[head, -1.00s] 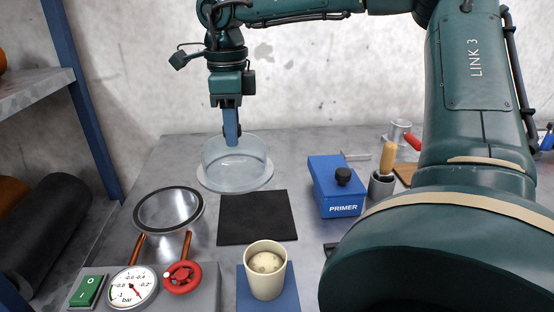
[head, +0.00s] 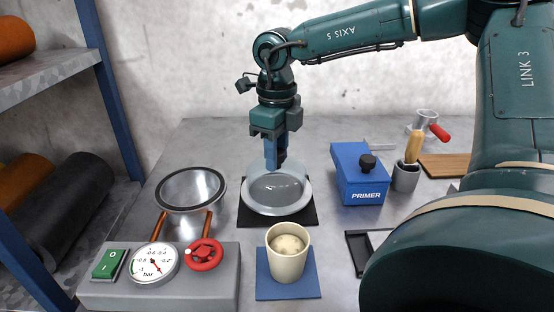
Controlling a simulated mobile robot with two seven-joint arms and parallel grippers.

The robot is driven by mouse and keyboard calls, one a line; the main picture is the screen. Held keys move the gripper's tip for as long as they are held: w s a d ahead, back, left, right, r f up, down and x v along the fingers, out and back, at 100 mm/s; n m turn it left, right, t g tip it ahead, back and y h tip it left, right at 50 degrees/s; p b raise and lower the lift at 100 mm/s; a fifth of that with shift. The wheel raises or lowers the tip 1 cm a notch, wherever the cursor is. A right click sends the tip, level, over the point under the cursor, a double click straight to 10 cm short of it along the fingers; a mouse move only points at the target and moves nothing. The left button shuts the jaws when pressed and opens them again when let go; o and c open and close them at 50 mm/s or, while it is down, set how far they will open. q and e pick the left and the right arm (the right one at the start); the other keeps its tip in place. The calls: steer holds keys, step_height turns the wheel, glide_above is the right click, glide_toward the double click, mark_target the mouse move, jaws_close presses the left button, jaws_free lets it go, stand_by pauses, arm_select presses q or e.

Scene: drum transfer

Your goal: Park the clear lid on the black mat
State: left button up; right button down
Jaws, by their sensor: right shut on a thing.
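The clear lid (head: 277,189), a transparent dome with a pale rim, shows over the black mat (head: 304,216) in the middle of the table. The mat's front and side edges show around it. I cannot tell whether the rim touches the mat or is slightly above it. My right gripper (head: 277,163) points down from above and is shut on the top of the lid; its fingertips partly hide the knob. My left gripper is not in view.
A steel bowl (head: 191,188) stands left of the mat, behind a grey box with a gauge (head: 154,264) and red valve wheel. A cream cup (head: 289,262) on a blue mat stands in front. A blue PRIMER box (head: 360,174) stands to the right.

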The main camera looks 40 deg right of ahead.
steer(key=shift+f, duration=0.8)
steer(key=shift+f, duration=0.1)
steer(key=c, duration=1.1)
jaws_free()
step_height(320, 180, up, 12)
steer(key=shift+r+p, duration=0.15)
steer(key=shift+p, duration=0.4)
